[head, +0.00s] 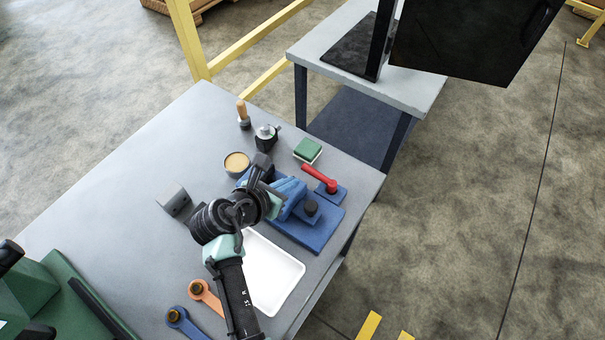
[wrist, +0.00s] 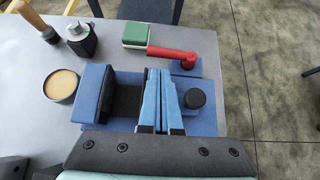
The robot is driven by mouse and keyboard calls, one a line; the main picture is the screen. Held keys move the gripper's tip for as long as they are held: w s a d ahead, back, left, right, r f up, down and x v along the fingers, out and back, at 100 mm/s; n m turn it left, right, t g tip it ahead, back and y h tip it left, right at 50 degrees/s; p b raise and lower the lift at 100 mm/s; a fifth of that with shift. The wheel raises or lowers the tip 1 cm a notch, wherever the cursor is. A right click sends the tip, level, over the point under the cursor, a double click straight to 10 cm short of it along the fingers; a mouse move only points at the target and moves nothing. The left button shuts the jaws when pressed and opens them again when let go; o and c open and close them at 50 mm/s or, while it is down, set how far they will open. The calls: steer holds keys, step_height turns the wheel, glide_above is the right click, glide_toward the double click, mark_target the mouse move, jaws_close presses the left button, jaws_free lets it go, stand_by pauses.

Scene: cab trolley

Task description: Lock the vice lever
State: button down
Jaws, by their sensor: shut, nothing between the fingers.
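The vice has a blue base (head: 322,228) near the table's right edge. In the wrist view its blue jaw block (wrist: 93,92) with a dark face stands left of my fingers, and a black knob (wrist: 195,98) stands to their right. The red lever (head: 320,178) lies beyond on a small blue block, its arm pointing left from the pivot; it also shows in the wrist view (wrist: 172,53). My gripper (wrist: 159,72), with light blue fingers, is shut and empty over the vice, its tips short of the lever. In the head view my arm hides part of the vice.
A white tray (head: 276,275) lies nearer, beside orange and blue wrenches. Open floor lies to the right.

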mark_target(318, 177)
steer(key=x, duration=0.7)
